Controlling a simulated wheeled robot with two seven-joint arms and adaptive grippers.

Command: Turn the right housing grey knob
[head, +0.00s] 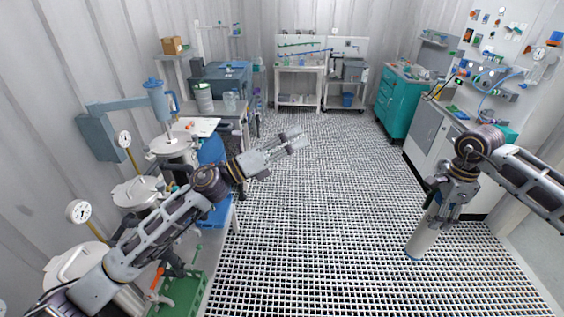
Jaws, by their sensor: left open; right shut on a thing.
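My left gripper (297,141) is open and empty above the grating floor, right of the left-hand bench. My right gripper (442,212) points down at the right, shut on a pale grey-white cylinder (421,241) that hangs tilted above the floor. Steel vessels with lids line the left side: a far one (173,143), a middle one (136,191) and a near one (78,262) partly hidden by my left arm. I cannot make out a grey knob or tell which vessel is the right housing.
Dial gauges (78,211) rise beside the vessels. A green crate (184,291) sits at the bottom left. A teal cabinet (398,101) and a white counter (429,143) stand on the right. White carts (300,84) stand at the back. The middle floor (330,215) is clear.

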